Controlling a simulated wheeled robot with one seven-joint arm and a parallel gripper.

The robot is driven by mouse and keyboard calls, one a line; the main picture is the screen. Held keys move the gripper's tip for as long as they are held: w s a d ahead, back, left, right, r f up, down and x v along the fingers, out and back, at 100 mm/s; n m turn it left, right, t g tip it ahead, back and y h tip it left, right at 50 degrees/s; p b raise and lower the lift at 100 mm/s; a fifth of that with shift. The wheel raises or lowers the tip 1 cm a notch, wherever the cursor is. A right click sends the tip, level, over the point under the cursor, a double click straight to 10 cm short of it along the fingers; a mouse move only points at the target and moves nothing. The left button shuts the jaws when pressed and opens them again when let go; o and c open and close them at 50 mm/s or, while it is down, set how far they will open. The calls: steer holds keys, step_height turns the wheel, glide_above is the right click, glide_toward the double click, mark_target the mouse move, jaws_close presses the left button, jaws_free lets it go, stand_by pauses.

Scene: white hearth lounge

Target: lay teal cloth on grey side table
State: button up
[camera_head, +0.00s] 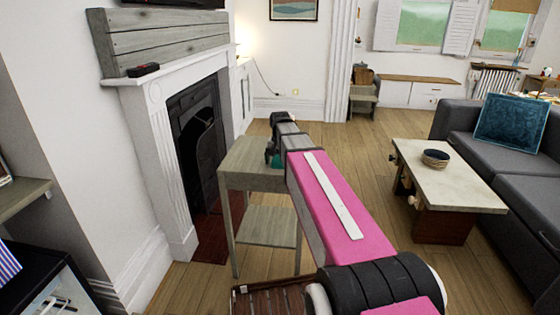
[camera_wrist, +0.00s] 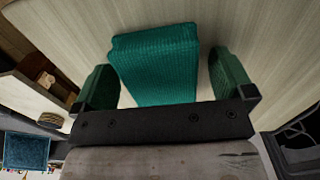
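The grey side table (camera_head: 240,178), pale wood with a lower shelf, stands beside the fireplace in the head view. Its pale top (camera_wrist: 275,40) fills much of the wrist view. The teal cloth (camera_wrist: 155,45), a folded textured pad, lies on or very close to that top. In the head view only a small teal patch (camera_head: 275,161) shows beside my arm. My gripper (camera_wrist: 162,78) is open, its green fingers spread on either side of the cloth. The left finger is close to the cloth; a narrow gap shows at the right one. In the head view my arm partly hides the gripper and table.
A white fireplace (camera_head: 165,135) stands left of the side table. A low coffee table (camera_head: 450,185) with a dark bowl (camera_head: 435,158) and a dark sofa (camera_head: 520,185) are at right. A slatted wooden piece (camera_head: 270,298) lies in front. Wooden floor is open behind the table.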

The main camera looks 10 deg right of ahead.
step_height(320, 180, up, 12)
steer(key=shift+r, duration=0.15)
stand_by(0.6)
